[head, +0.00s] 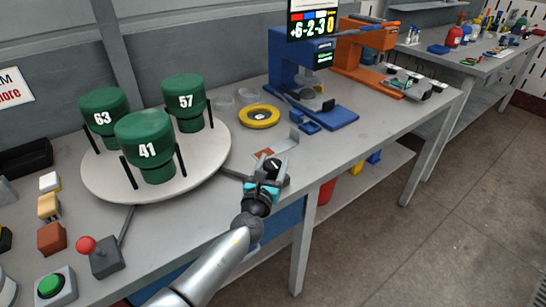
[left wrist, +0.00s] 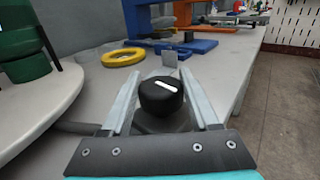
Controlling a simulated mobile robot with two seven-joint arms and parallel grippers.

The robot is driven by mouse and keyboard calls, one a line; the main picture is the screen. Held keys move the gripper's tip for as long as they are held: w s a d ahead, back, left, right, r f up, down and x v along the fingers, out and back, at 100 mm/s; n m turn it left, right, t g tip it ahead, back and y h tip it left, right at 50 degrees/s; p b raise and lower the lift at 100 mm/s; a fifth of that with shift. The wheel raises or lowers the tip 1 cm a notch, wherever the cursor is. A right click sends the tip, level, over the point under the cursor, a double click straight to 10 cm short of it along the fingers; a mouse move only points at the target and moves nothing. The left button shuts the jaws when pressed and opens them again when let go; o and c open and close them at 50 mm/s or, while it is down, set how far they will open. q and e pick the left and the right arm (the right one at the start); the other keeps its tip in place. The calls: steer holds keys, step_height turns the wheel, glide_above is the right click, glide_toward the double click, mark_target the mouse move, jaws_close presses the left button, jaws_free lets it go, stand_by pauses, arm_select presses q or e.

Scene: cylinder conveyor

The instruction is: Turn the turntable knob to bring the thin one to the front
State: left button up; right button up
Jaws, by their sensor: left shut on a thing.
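The black knob (left wrist: 162,96) with a white pointer line sits between the two fingers of my left gripper (head: 275,166), which is shut on it. In the head view the knob is mostly hidden by the gripper. The round pale turntable (head: 212,160) stands to the left of the gripper. It carries three green cylinders with dark upright posts beside them: one marked 41 (head: 143,137) nearest, one marked 63 (head: 104,112) at back left, and one marked 57 (head: 186,101) at back right. The left wrist view shows a turntable edge (left wrist: 62,88). My right gripper is out of view.
A yellow ring (head: 259,116) and a blue machine (head: 300,75) stand behind the knob, with an orange machine (head: 360,55) further right. A red-knobbed lever (head: 100,258), a green button (head: 50,285) and coloured blocks lie at left. The bench's front edge is close to my arm.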

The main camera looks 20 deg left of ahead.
arm_select(q)
steer(key=shift+n+y, duration=0.6)
steer(key=shift+y, duration=0.3)
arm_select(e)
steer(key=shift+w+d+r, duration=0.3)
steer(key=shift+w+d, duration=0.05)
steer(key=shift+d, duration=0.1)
arm_select(q)
steer(key=o, duration=1.4)
steer(key=shift+c, duration=0.2)
steer(key=shift+s, duration=0.2)
steer(key=shift+s+p, duration=0.25)
steer(key=shift+p, duration=0.1)
steer(key=s+d+p, duration=0.2)
steer(key=s, duration=1.2)
steer(key=shift+s, duration=0.15)
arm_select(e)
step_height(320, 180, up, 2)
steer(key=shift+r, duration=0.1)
